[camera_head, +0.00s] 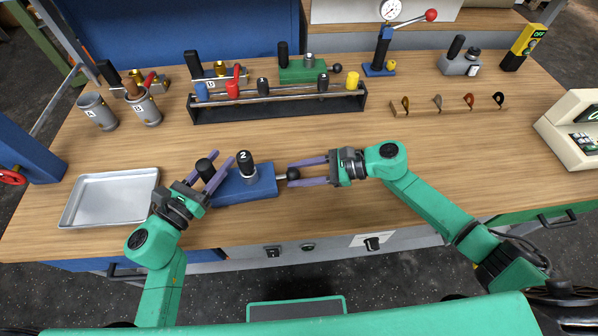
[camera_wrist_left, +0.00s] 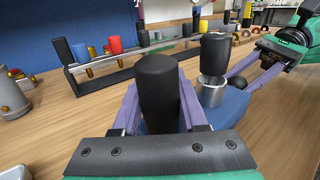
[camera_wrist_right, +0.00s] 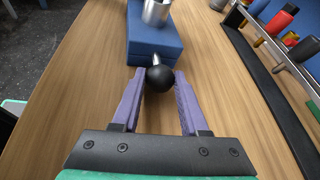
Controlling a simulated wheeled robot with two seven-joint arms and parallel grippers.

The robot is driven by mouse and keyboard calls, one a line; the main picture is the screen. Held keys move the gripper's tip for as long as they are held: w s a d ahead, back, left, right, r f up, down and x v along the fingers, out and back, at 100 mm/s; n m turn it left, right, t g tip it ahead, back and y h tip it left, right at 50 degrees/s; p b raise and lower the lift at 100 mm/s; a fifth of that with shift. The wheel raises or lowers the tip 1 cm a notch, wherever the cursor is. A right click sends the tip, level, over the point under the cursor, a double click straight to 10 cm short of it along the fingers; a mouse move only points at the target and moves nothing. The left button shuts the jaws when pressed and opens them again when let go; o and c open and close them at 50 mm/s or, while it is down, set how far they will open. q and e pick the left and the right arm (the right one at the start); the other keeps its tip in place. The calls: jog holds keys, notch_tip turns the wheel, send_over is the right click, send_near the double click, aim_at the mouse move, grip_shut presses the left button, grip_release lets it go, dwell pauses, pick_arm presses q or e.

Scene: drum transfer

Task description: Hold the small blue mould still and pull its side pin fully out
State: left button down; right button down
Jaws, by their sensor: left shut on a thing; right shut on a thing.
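The small blue mould (camera_head: 262,187) lies on the bench in front of me. A black upright handle (camera_wrist_left: 158,92) rises at the mould's left end. My left gripper (camera_head: 222,157) is shut on this handle, with a finger on each side. The side pin has a black ball knob (camera_wrist_right: 159,78) and a short bright metal shaft (camera_wrist_right: 156,60) showing between knob and mould. My right gripper (camera_head: 290,175) is shut on the knob. The shaft's hidden depth cannot be told.
An empty metal tray (camera_head: 85,215) lies left of the mould. A dark rack (camera_head: 215,116) with several coloured caps stands behind it. Cups (camera_head: 97,112), other moulds and a dial press (camera_head: 380,55) stand further back. The wood right of the mould is clear.

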dwell(0.8)
pick_arm(q)
jog(key=shift+a, duration=0.1)
pick_arm(e)
jog(key=shift+w+d, duration=0.15)
jog(key=shift+d, duration=0.85)
jog(key=shift+w+d, duration=0.15)
jog(key=shift+d, duration=0.85)
jog(key=shift+c, duration=2.4)
grip_release()
jog(key=shift+o, duration=0.2)
jog(key=v, duration=1.2)
jog(key=shift+r, duration=0.1)
